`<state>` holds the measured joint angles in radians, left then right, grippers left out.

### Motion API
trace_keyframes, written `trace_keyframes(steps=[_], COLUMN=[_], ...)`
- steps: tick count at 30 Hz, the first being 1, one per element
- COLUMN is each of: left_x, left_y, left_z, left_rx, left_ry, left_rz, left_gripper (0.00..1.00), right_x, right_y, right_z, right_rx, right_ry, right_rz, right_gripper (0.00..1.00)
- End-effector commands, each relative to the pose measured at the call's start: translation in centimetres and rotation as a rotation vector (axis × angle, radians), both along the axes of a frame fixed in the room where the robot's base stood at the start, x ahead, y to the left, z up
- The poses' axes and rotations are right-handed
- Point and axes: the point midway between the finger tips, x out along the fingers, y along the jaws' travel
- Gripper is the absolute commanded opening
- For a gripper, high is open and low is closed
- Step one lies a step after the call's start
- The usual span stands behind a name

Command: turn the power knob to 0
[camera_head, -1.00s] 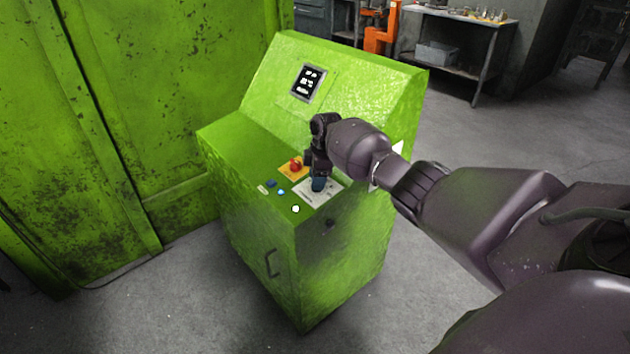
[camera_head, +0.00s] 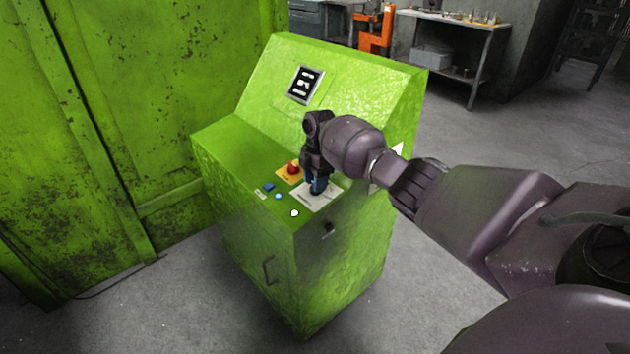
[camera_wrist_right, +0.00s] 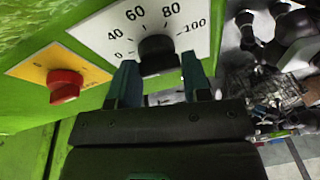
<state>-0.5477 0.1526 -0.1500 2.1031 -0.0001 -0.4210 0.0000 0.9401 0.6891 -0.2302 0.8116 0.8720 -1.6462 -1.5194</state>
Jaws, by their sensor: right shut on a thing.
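The power knob (camera_wrist_right: 158,54) is black and round, on a white dial plate (camera_wrist_right: 185,18) marked from 0 to 100, seen in the right wrist view. My right gripper (camera_wrist_right: 160,80) has its two fingers on either side of the knob and is shut on it. In the head view my right gripper (camera_head: 317,186) points down at the dial plate (camera_head: 325,199) on the green console (camera_head: 240,165), and hides the knob. The knob's pointer setting cannot be read. My left gripper is in neither view.
A red knob (camera_head: 293,167) on a yellow plate sits beside the dial plate. Blue buttons (camera_head: 268,187) and a white button (camera_head: 294,213) are nearby. A small screen (camera_head: 304,85) is on the sloped panel. A large green machine wall (camera_head: 110,120) stands at left.

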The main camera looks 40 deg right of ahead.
Motion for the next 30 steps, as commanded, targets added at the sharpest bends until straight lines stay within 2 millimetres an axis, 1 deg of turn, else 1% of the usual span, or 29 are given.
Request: trace_keyframes(steps=[5, 6, 9, 11, 18, 22, 26, 30], left_x=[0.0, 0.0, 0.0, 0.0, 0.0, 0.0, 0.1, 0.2], left_y=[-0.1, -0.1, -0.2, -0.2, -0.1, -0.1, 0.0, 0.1], left_z=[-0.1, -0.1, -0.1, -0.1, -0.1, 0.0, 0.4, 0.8], left_rx=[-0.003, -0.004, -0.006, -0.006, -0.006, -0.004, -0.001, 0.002], left_ry=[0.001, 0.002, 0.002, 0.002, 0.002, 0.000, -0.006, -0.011], left_rz=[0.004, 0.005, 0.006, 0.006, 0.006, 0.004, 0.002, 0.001], left_gripper=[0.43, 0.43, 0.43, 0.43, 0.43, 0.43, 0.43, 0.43], right_x=[0.0, 0.0, 0.0, 0.0, 0.0, 0.1, 0.3, 0.5], right_y=[-0.1, -0.1, -0.1, -0.1, 0.0, -0.1, -0.3, -0.7], right_z=[0.0, 0.0, 0.0, 0.0, 0.0, 0.7, 2.4, 5.0], right_rx=[-0.002, -0.002, -0.002, -0.001, 0.000, 0.000, -0.001, -0.002], right_ry=[0.000, 0.000, 0.000, -0.001, -0.001, -0.003, -0.005, -0.006], right_rz=[-0.001, -0.001, -0.001, -0.001, -0.001, -0.001, -0.001, -0.002], right_gripper=[0.20, 0.46, 0.61, 0.69, 0.69, 0.69, 0.69, 0.69])
